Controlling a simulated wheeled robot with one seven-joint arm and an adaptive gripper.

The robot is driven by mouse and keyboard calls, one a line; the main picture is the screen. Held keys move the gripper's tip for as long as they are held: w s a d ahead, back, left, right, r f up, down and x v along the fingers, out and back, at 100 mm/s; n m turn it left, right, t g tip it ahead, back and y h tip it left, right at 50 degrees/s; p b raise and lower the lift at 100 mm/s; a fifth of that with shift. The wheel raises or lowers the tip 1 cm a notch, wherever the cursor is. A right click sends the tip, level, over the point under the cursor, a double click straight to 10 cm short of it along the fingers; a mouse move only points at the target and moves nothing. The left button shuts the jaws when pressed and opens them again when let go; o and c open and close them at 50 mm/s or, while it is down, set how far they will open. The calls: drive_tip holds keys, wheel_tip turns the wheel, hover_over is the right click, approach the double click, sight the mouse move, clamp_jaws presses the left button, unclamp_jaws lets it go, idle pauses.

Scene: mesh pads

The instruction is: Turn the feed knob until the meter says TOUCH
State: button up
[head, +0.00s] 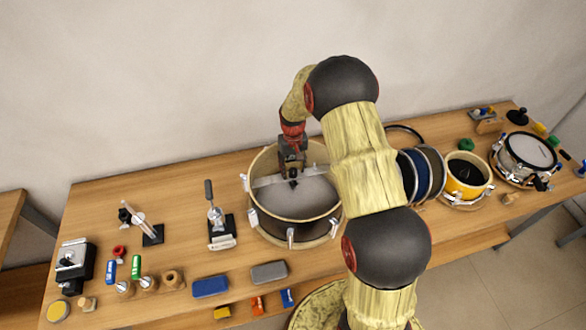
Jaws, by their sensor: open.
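A large drum shell (262,222) stands at the middle of the bench, with metal clamps around its rim and a grey mesh surface (305,204) inside. A pale bar (268,181) spans the drum. My gripper (292,172) points down over the bar from the far side, open. A small dark piece shows just below the gripper at the bar; I cannot tell if it is the feed knob or whether the fingers touch it. No meter reading can be made out at this size.
A lever tool (219,220) stands left of the drum. Blue (210,287) and grey (269,272) blocks lie in front. A black device (75,265) sits far left.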

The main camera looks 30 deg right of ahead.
sight(293, 170)
wheel_tip(293, 170, up, 12)
idle(0.6)
idle(0.4)
drive_tip(key=s+a+r+t+b, duration=0.2)
drive_tip(key=s+a+r+b, duration=0.1)
drive_tip(key=s, duration=0.7)
drive_tip(key=s+a+r+n+t+b, duration=0.1)
drive_tip(key=s+a+r+b, duration=0.3)
drive_tip(key=s, duration=0.7)
drive_tip(key=s+a+r+t+b, duration=0.2)
drive_tip(key=s+a+r, duration=0.3)
drive_tip(key=s, duration=0.5)
drive_tip(key=shift+s+a+n+t+b, duration=0.2)
drive_tip(key=shift+n+t+b, duration=0.15)
drive_tip(key=shift+b, duration=0.45)
